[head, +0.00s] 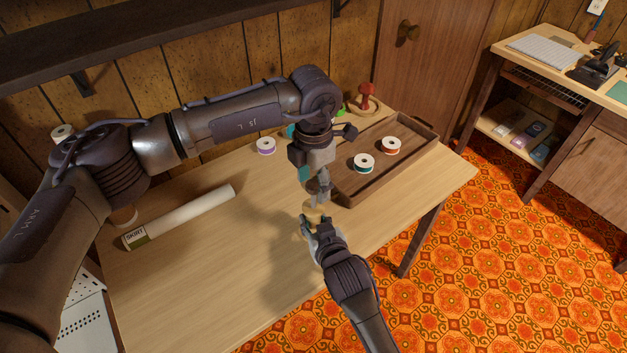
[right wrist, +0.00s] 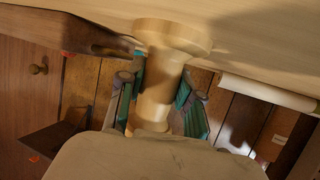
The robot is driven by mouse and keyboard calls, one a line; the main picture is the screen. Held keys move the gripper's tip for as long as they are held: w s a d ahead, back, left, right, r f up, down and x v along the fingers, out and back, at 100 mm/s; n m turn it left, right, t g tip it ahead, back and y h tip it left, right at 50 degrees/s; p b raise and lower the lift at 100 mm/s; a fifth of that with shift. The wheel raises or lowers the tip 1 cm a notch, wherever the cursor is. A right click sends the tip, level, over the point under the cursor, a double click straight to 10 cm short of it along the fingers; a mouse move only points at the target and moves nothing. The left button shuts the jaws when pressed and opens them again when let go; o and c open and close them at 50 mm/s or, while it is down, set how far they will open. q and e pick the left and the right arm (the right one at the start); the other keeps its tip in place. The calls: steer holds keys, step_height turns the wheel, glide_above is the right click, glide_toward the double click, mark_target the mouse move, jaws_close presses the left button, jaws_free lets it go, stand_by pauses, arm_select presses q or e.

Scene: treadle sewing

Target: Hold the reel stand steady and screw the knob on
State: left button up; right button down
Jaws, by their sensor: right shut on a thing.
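The pale wooden reel stand (right wrist: 168,80) shows large in the right wrist view, its round flange (right wrist: 172,36) against the tabletop. My right gripper (right wrist: 160,100) is shut on its stem, with teal-lined fingers on both sides. In the head view my right gripper (head: 310,226) reaches the stand (head: 314,211) from the front and partly hides it. My left gripper (head: 321,188) points down right above the stand. Its fingertips are small and dark there, so I cannot tell whether they are open or hold anything. I cannot make out the knob.
A red-handled item (head: 367,92) is at the back. A white roll (head: 185,214) lies left. The front-left table is clear.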

arm_select(q)
step_height(320, 180, up, 12)
stand_by(0.6)
arm_select(e)
steer(key=c, duration=0.7)
jaws_free()
steer(key=v, duration=1.2)
arm_select(q)
steer(key=shift+f, duration=0.1)
